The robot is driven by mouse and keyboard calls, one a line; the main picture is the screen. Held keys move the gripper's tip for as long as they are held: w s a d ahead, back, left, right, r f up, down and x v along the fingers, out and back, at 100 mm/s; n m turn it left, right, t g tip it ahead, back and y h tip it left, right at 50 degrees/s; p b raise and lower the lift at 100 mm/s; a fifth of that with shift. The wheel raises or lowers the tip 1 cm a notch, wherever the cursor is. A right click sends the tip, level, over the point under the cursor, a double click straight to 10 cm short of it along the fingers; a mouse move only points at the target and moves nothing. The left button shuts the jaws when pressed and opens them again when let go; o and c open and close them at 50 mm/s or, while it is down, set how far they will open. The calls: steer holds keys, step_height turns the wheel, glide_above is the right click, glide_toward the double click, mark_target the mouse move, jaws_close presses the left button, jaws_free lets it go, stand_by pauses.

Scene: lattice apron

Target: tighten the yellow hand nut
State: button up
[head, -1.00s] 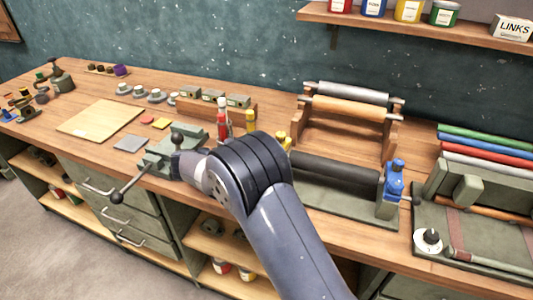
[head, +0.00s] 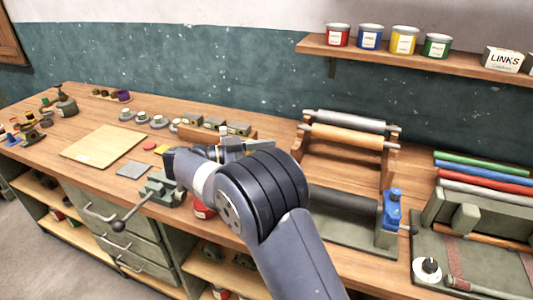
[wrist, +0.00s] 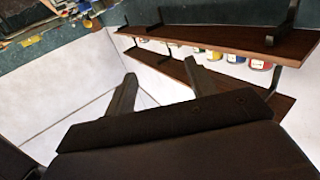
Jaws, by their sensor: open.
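The yellow hand nut does not show now; my arm covers the left end of the dark roller (head: 345,208). A blue knob-like part (head: 392,209) stands upright at that roller's right end. My gripper (head: 262,143) is above the bench, partly behind my own arm, apart from the roller stand. In the wrist view my gripper (wrist: 158,70) is open, with nothing between its two fingers. That view faces the pale wall and shelves, and no nut can be made out in it.
A wooden rack with an orange-brown roller (head: 350,137) stands behind. A small green vise (head: 163,188) sits at the bench front. Coloured rods (head: 480,175) and a green press lie right. A shelf (head: 420,62) holds paint tins above. A pale board (head: 103,147) lies left.

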steer(key=s+a+f+n+t+y+b, duration=0.3)
steer(key=s+f+n+t+y+b, duration=0.8)
steer(key=b, duration=1)
steer(key=shift+m+t+h, duration=0.3)
steer(key=shift+t+h, duration=0.2)
steer(key=shift+t, duration=0.2)
steer(key=x, duration=0.4)
steer(key=b+x, duration=0.1)
steer(key=x, duration=0.3)
steer(key=r+x, duration=0.1)
steer(key=x, duration=0.3)
steer(key=shift+w+a, duration=0.2)
steer(key=shift+w, duration=0.1)
steer(key=c, duration=1)
